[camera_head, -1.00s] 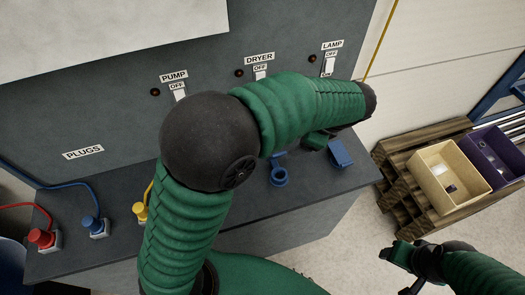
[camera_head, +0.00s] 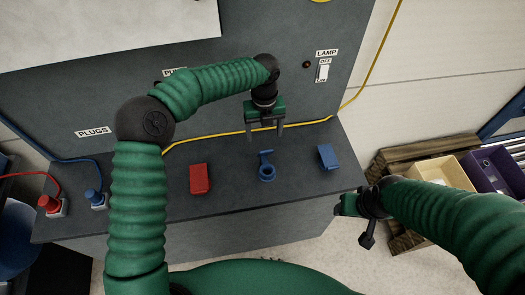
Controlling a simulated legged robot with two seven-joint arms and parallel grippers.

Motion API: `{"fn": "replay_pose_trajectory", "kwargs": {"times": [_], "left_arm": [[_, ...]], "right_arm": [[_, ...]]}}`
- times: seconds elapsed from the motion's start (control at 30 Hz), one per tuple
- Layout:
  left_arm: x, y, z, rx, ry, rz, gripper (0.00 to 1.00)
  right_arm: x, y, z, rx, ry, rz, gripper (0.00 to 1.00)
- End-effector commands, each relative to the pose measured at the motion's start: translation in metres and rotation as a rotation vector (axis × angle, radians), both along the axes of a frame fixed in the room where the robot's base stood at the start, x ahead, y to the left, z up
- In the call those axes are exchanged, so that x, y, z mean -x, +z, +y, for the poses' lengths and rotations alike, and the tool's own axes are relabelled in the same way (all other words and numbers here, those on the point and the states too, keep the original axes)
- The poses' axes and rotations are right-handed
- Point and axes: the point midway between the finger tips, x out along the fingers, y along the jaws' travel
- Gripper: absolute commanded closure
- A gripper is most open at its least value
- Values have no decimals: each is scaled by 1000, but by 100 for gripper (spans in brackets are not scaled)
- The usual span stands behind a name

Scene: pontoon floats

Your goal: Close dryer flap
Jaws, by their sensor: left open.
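A blue ring-shaped socket (camera_head: 266,172) with a tab raised behind it stands mid-bench. A blue flap-like piece (camera_head: 328,157) is tilted on the bench to its right, and a red block-like piece (camera_head: 199,179) is to its left. No dryer label is visible; my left arm covers part of the panel, so I cannot tell by label which flap is the dryer's. My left gripper (camera_head: 265,127) is open, points down, and hangs just behind and above the blue ring, apparently empty. My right gripper (camera_head: 357,217) is off the bench's front right edge; its jaw state is unclear.
The lamp switch (camera_head: 323,73) is on the grey panel. A yellow cable (camera_head: 305,123) runs along the bench's back. Red (camera_head: 47,204) and blue (camera_head: 94,198) plugs are at left. Cream (camera_head: 440,169) and purple (camera_head: 494,172) bins stand on a pallet at right.

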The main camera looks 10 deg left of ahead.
Motion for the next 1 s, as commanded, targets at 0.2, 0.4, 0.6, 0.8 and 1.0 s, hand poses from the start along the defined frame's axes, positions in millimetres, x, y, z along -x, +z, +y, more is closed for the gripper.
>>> {"fn": "replay_pose_trajectory", "kwargs": {"times": [0.2,0.4,0.6,0.8,1.0], "left_arm": [[2,-55,-5,-3,-3,5,25],[3,-99,-5,-3,-2,3,25],[2,-119,-4,-3,-1,-1,25],[1,-120,-3,-3,-1,-2,25],[1,-120,-4,-4,-1,-2,48]], "right_arm": [[0,19,0,0,0,-1,41],[0,32,0,0,0,-1,41],[0,34,0,0,0,-1,41],[0,34,0,0,0,0,41],[0,34,0,0,0,-1,41]]}}
